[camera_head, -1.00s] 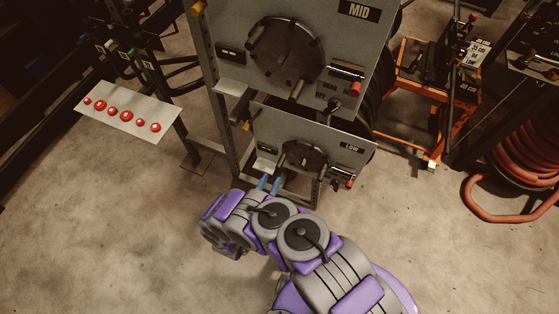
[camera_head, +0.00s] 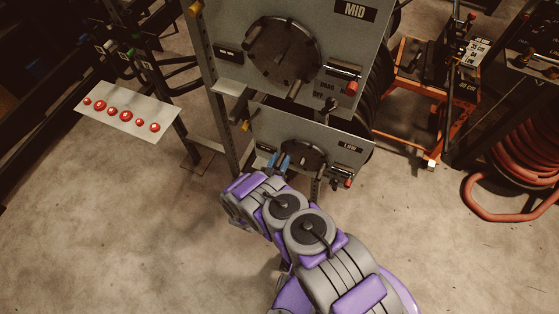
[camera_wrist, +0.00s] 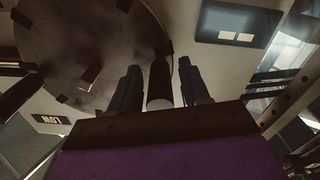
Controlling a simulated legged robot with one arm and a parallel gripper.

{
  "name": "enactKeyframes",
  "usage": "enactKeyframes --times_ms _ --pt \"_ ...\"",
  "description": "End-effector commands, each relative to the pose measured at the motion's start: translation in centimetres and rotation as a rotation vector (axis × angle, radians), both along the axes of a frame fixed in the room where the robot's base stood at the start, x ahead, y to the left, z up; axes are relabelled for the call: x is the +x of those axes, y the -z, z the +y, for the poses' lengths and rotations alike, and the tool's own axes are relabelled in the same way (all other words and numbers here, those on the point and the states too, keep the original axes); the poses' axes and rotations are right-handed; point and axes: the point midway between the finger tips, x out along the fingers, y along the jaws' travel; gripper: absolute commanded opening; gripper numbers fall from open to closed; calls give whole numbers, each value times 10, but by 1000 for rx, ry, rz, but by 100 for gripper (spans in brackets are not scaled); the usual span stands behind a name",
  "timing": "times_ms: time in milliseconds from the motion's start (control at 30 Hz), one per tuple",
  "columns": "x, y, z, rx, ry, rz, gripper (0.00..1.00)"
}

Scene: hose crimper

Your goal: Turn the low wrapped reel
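The low reel (camera_head: 303,155) is a dark round disc on a grey panel marked LOW. It also shows large at the upper left of the wrist view (camera_wrist: 85,45). A dark cylindrical handle (camera_wrist: 160,82) with a pale end stands at the disc's edge. My gripper (camera_head: 279,161) is at the left side of the low reel, its blue fingers pointing at the panel. In the wrist view the gripper (camera_wrist: 158,88) is open, one finger on each side of the handle, with narrow gaps showing. Contact deeper along the handle is hard to tell.
The MID reel panel (camera_head: 350,50) hangs above the low one. A red-tipped lever (camera_head: 347,183) is right of the low reel. A board with several red buttons (camera_head: 125,115) stands at left. An orange cart (camera_head: 415,85) and coiled red hose (camera_head: 510,160) are at right.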

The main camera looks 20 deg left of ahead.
Motion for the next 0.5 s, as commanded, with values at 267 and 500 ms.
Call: enactKeyframes --times_ms 267,500 --pt "0 1 1 -2 0 0 18" --pt "0 1 1 -2 -1 0 0"
